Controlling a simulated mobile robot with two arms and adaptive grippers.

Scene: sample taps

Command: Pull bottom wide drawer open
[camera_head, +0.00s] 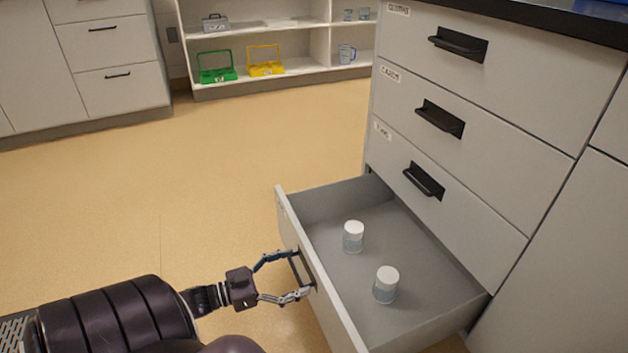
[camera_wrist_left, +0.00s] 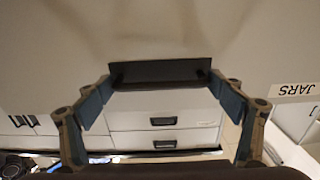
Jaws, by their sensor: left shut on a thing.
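The bottom wide drawer (camera_head: 420,265) stands pulled well out from the cabinet in the head view. Two clear jars with white lids, one farther back (camera_head: 353,237) and one nearer (camera_head: 386,285), stand upright inside it. My left gripper (camera_head: 302,275) is at the drawer front, its fingers shut on the black handle (camera_head: 299,268). In the left wrist view, the handle (camera_wrist_left: 160,72) lies between the two fingers, and a label reading JARS (camera_wrist_left: 294,89) shows on the right. My right gripper is not in view.
Three closed drawers with black handles (camera_head: 424,181) sit above the open one. A shelf (camera_head: 290,73) with a green carrier (camera_head: 216,70) and a yellow carrier (camera_head: 265,66) stands at the back. The tan floor (camera_head: 190,180) left of the drawer is clear.

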